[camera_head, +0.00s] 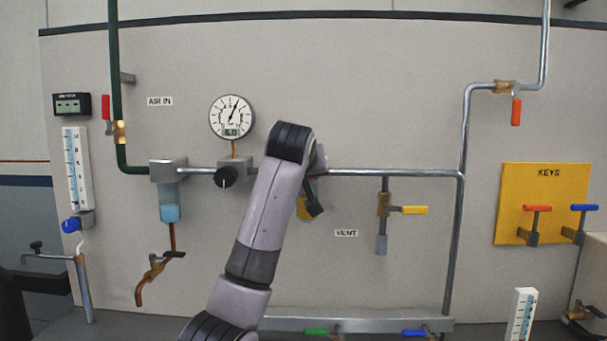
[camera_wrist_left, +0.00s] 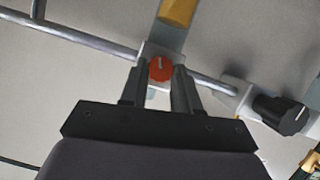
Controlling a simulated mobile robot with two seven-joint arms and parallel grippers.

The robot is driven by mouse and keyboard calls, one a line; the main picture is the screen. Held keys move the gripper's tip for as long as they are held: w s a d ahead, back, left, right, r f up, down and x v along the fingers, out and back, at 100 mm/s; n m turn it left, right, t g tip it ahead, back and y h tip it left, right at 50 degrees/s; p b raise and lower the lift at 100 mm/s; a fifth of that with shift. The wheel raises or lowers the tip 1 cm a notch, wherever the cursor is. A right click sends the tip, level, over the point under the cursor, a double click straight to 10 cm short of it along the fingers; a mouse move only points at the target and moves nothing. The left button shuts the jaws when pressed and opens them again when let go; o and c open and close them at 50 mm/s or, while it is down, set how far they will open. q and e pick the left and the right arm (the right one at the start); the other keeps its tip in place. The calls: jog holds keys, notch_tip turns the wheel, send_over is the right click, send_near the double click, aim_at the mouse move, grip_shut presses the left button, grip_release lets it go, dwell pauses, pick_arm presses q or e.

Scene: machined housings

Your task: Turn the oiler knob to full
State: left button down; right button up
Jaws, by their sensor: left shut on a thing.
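The oiler knob (camera_wrist_left: 160,69) is a red round knob with a white pointer line, on a grey block of the pipe line. In the left wrist view its line stands about upright in the picture. My left gripper (camera_wrist_left: 160,82) is shut on it, one dark finger on each side. The oiler's amber bowl (camera_wrist_left: 177,12) shows beyond the block, and a sliver of the bowl (camera_head: 303,210) shows beside my arm in the head view. There my left arm hides the knob and most of the oiler. My right gripper is not in view.
A black regulator knob (camera_head: 226,177) sits left of the oiler, under a round gauge (camera_head: 232,117). A blue-bowled filter (camera_head: 170,212) hangs further left. A yellow-handled vent valve (camera_head: 413,210) is to the right. The panel between has open room.

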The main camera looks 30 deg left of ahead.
pick_arm(q)
jog(key=m+y, duration=0.1)
jog(key=m+g+y, duration=0.1)
jog(key=m, duration=0.1)
jog(key=shift+w+d+r, duration=0.1)
jog(key=shift+d+r, duration=0.05)
dwell(0.6)
jog(key=c, duration=0.8)
grip_release()
jog(key=shift+d, duration=0.1)
jog(key=shift+b+v, duration=1)
jog(key=shift+v, duration=2.5)
jog(key=shift+w, duration=0.1)
